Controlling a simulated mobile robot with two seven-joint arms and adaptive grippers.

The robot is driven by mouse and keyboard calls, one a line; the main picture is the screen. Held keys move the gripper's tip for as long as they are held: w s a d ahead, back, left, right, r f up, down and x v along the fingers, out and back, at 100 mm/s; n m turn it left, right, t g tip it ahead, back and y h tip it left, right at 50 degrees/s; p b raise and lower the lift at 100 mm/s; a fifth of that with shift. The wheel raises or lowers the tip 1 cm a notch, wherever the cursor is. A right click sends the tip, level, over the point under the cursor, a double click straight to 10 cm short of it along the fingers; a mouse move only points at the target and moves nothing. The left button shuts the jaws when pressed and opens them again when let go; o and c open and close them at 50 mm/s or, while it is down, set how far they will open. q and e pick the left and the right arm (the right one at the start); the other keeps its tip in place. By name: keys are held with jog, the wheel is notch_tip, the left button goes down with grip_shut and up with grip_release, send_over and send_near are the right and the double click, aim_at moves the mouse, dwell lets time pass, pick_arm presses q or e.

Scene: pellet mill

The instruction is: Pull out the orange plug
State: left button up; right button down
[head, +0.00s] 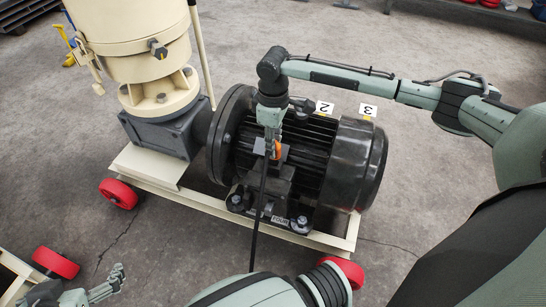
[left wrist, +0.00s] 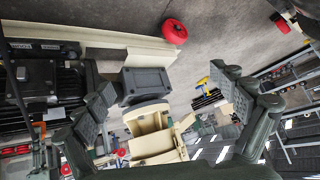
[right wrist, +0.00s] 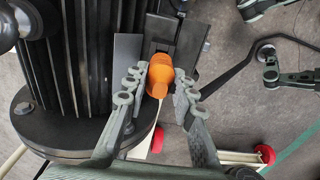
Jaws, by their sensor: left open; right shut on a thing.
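The orange plug (head: 277,150) sits at the connection box on the near side of the black motor (head: 305,145). In the right wrist view the orange plug (right wrist: 160,75) is between the two fingers of my right gripper (right wrist: 157,92). My right gripper (head: 270,130) comes down on it from above and is shut on it. A black cable (head: 258,205) hangs down from the box. My left gripper (head: 105,285) is open and empty at the lower left of the head view, near the cream frame. In the left wrist view (left wrist: 165,110) its fingers are wide apart.
The motor stands on a cream frame (head: 190,198) with red wheels (head: 118,193). A cream mill body (head: 135,50) stands at the left. Concrete floor (head: 440,190) is clear at the right.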

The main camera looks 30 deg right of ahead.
jog(key=shift+r+p, duration=0.3)
jog(key=shift+p, duration=0.05)
jog(key=shift+r, duration=0.1)
jog(key=shift+r+p, duration=0.1)
jog(key=shift+p, duration=0.25)
pick_arm(q)
jog(key=shift+s+a+f+g+y, duration=1.1)
jog(key=shift+s+a+g, duration=1)
jog(key=shift+s+a, duration=1.15)
pick_arm(e)
jog(key=shift+r, duration=0.2)
jog(key=shift+r+p, duration=0.2)
jog(key=shift+p, duration=0.3)
jog(key=shift+r+p, duration=0.35)
jog(key=shift+p, duration=0.15)
jog(key=shift+r+p, duration=0.35)
jog(key=shift+p, duration=0.25)
pick_arm(q)
notch_tip(320, 180, down, 7)
jog(key=n, duration=0.1)
jog(key=shift+w+d+g+h, duration=0.15)
jog(key=shift+d+g+h, duration=0.15)
jog(key=shift+g, duration=0.1)
